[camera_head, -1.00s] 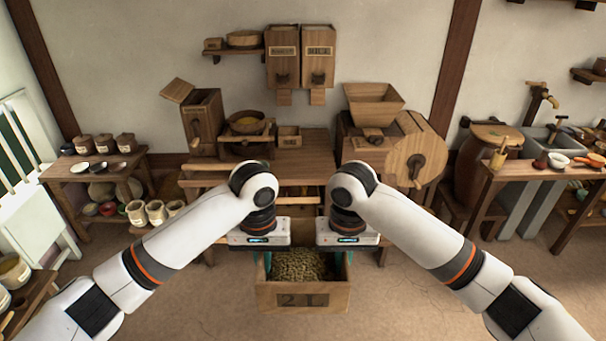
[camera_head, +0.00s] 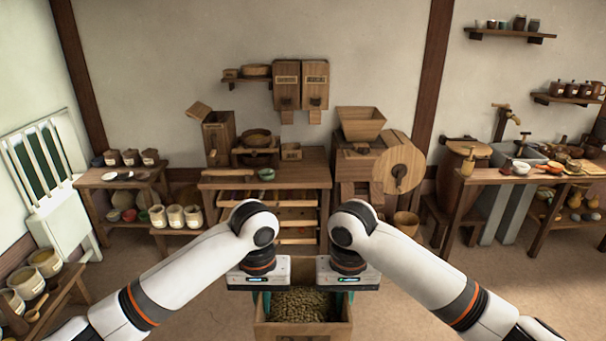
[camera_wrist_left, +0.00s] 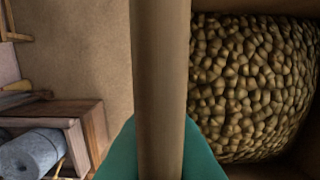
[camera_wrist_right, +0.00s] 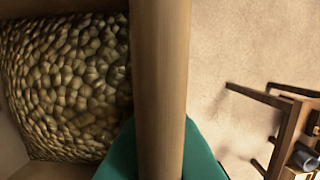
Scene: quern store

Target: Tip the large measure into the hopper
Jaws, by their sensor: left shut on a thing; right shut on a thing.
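The large measure (camera_head: 302,332) is a wooden box of green-brown grains, low in the middle of the head view. It looks level. My left gripper (camera_head: 262,296) is shut on its left wall, and my right gripper (camera_head: 346,296) is shut on its right wall. The left wrist view shows that wall (camera_wrist_left: 160,80) between teal fingers with grains beside it. The right wrist view shows the opposite wall (camera_wrist_right: 160,80) held likewise. The hopper (camera_head: 361,122) is a flared wooden box on top of the mill at the back, right of centre. The measure is well in front of it.
A wooden bench (camera_head: 285,180) with drawers stands left of the mill (camera_head: 395,165). A bucket (camera_head: 406,222) stands on the floor before the mill. Side tables with pots (camera_head: 120,178) and a sink counter (camera_head: 520,172) flank open floor.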

